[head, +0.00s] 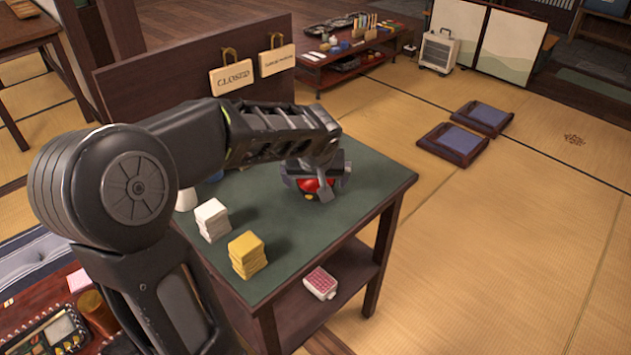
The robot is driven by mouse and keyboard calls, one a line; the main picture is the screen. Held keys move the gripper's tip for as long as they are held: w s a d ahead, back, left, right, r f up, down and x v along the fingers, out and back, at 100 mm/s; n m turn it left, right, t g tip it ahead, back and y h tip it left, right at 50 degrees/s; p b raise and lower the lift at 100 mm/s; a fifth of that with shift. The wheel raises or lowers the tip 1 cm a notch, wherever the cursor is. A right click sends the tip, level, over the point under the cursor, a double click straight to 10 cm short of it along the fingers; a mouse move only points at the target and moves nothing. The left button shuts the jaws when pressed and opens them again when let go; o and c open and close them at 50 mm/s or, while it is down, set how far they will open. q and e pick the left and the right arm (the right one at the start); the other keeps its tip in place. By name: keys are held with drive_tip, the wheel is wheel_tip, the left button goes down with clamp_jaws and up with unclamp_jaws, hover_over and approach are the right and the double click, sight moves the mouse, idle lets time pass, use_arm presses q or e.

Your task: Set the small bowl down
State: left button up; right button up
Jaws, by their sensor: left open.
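My left arm reaches in from the left over a small table with a green top (365,190). My left gripper (318,193) points down at the right part of that top, and its jaws are open. A small red thing with a bit of yellow, likely the small bowl (310,185), shows between and under the fingers. It looks to be on or very close to the green top; the gripper hides most of it, so I cannot tell whether the fingers touch it. My right gripper is not in view.
A white stack (211,220) and a yellow stack (247,256) stand on the green top, left of the gripper. A dark board with a CLOSED sign (230,78) rises behind. A pink-and-white box (320,284) lies on the lower shelf. The top's right side is clear.

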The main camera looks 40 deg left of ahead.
use_arm(q)
drive_tip(key=v, duration=0.9)
drive_tip(key=shift+r+p, duration=0.25)
drive_tip(key=shift+p, duration=0.15)
drive_tip(key=shift+d, duration=0.1)
